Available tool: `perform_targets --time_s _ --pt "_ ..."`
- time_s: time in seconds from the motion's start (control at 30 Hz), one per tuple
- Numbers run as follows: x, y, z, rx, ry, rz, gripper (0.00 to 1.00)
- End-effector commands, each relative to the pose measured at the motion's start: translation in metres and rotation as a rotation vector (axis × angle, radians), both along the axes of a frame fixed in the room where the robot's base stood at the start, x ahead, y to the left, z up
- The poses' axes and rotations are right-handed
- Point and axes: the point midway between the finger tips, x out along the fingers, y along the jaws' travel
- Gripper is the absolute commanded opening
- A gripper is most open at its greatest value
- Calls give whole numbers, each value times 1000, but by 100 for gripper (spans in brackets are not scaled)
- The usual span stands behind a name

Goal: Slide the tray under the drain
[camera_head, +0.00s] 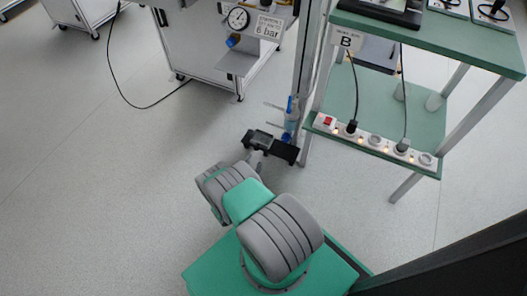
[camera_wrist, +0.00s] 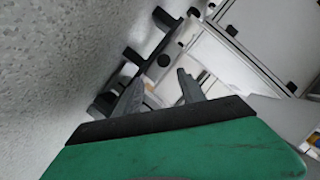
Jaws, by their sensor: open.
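I cannot clearly make out a tray. A flat grey plate (camera_head: 238,62) juts from the front of the pressure station, and I cannot tell whether it is the tray. A small blue fitting (camera_head: 233,40) sits above it, below the gauge; it may be the drain. My gripper (camera_head: 262,146) is low over the floor in the head view, in front of the station and apart from it. In the wrist view my gripper (camera_wrist: 160,88) has its two grey fingers spread, with nothing visible held between them. Pale panels and dark parts show beyond the fingers, partly hidden by them.
The grey station cabinet (camera_head: 205,28) stands on casters, with a round gauge (camera_head: 238,18) and a 6 bar sign. Floor at left is mostly clear.

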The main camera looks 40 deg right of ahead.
Motion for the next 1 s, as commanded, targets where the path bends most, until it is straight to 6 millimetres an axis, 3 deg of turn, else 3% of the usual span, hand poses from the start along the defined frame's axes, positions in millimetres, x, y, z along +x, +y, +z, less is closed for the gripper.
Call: perform_targets --time_s 0.27,0.5,0.7,1.0 --pt "9 -4 -2 59 -96 -9 47" --pt "32 -40 -17 58 -96 -12 47" --pt "47 -59 -21 58 -93 -10 47" --pt "48 -60 -19 57 -92 -8 44"
